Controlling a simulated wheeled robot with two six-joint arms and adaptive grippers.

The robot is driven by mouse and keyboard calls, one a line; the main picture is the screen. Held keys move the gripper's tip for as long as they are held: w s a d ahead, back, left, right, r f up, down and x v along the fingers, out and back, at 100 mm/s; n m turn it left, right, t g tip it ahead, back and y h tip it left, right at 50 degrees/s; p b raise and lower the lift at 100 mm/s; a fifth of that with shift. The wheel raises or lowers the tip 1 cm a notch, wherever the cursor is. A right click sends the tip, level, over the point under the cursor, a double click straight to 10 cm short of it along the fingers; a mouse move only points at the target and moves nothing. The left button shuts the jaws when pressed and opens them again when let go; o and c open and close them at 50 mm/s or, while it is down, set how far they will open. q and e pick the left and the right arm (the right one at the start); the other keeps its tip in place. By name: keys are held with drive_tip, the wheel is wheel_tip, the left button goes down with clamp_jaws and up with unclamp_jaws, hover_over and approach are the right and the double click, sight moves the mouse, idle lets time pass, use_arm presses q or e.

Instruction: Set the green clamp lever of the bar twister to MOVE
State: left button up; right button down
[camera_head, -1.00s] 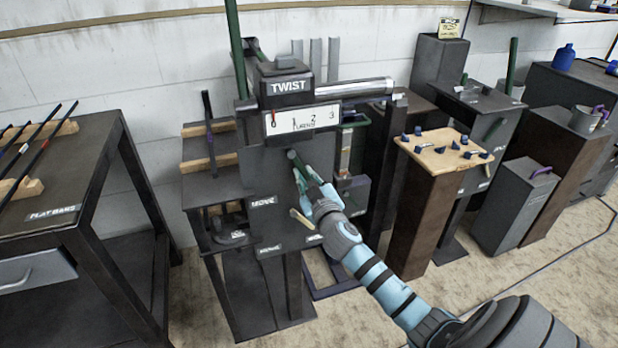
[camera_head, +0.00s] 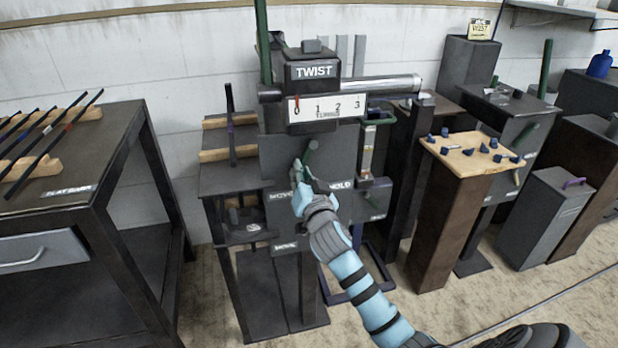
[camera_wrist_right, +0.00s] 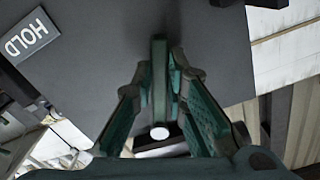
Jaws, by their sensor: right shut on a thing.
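The bar twister (camera_head: 313,70) has a TWIST sign, a 0–3 turns scale and a dark front plate (camera_head: 272,155). The green clamp lever (camera_head: 312,146) stands out from this plate; its upper end shows above my right gripper (camera_head: 303,174). My right gripper is shut on the lever. In the right wrist view the lever (camera_wrist_right: 159,75) stands between the two green fingers (camera_wrist_right: 160,95). The MOVE label (camera_head: 279,197) is left of the gripper and partly covered. The HOLD label (camera_head: 341,185) is to its right, and shows in the wrist view (camera_wrist_right: 26,38). My left gripper is out of view.
A flat-bar table (camera_head: 65,200) stands at the left. A wooden-topped pedestal (camera_head: 465,165) with small blue pieces stands to the right. A green-handled fixture (camera_head: 372,155) is close beside the plate. Open floor (camera_head: 430,310) lies in front.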

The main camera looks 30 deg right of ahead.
drive_tip(key=shift+w+a+r+m, duration=0.15)
drive_tip(key=shift+a+m, duration=0.15)
drive_tip(key=shift+m, duration=0.25)
drive_tip(key=shift+w+a+r+m, duration=0.15)
drive_tip(key=shift+a+m, duration=0.1)
drive_tip(key=shift+m, duration=0.3)
drive_tip(key=shift+s, duration=0.1)
drive_tip(key=c, duration=1.6)
unclamp_jaws()
drive_tip(key=v, duration=1.2)
